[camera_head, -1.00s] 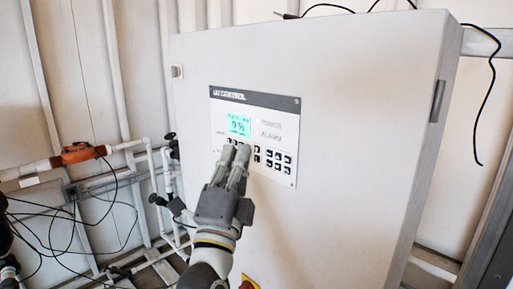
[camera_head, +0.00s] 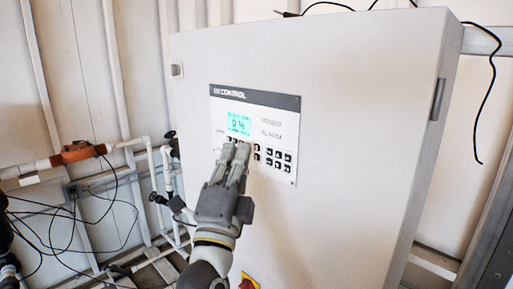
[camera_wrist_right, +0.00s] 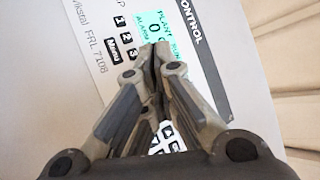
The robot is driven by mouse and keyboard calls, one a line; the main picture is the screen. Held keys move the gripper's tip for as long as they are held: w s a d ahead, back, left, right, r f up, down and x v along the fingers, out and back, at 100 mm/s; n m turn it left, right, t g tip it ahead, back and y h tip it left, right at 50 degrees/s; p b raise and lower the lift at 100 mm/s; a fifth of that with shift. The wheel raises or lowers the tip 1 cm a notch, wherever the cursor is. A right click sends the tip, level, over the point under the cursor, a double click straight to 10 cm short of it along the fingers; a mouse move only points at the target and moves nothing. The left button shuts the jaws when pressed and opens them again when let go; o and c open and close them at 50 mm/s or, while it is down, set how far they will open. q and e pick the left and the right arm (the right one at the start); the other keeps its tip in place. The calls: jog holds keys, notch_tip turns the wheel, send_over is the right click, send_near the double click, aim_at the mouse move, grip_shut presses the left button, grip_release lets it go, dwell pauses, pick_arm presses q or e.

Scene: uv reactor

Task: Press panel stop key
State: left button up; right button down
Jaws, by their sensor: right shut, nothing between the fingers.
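The control panel (camera_head: 285,115) is a pale keypad plate with a dark "UV CONTROL" strip on the front of a large grey cabinet. Its lit green-cyan display (camera_head: 238,122) reads about "0 %", and also shows in the right wrist view (camera_wrist_right: 157,22). Small black keys (camera_head: 273,158) sit below it; in the right wrist view, keys 1, 2, 3 and Menu (camera_wrist_right: 114,50) are legible. My right gripper (camera_head: 237,147) is shut and empty, its fingertips over the keypad just below the display. It hides some keys; contact cannot be told. I cannot make out a stop key.
A red-and-yellow switch (camera_head: 248,282) shows low on the cabinet (camera_head: 340,130), below my right arm. White pipes with valves (camera_head: 160,175), an orange pipe fitting (camera_head: 78,153) and loose black cables (camera_head: 60,225) are at the left. A black cable hangs at the right.

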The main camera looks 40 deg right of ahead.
jog(key=shift+d+p, duration=0.45)
jog(key=shift+d, duration=0.05)
jog(key=shift+d, duration=0.2)
dwell(0.6)
jog(key=shift+a+p, duration=0.2)
jog(key=shift+p, duration=0.1)
jog(key=shift+a, duration=0.55)
jog(key=shift+a, duration=0.1)
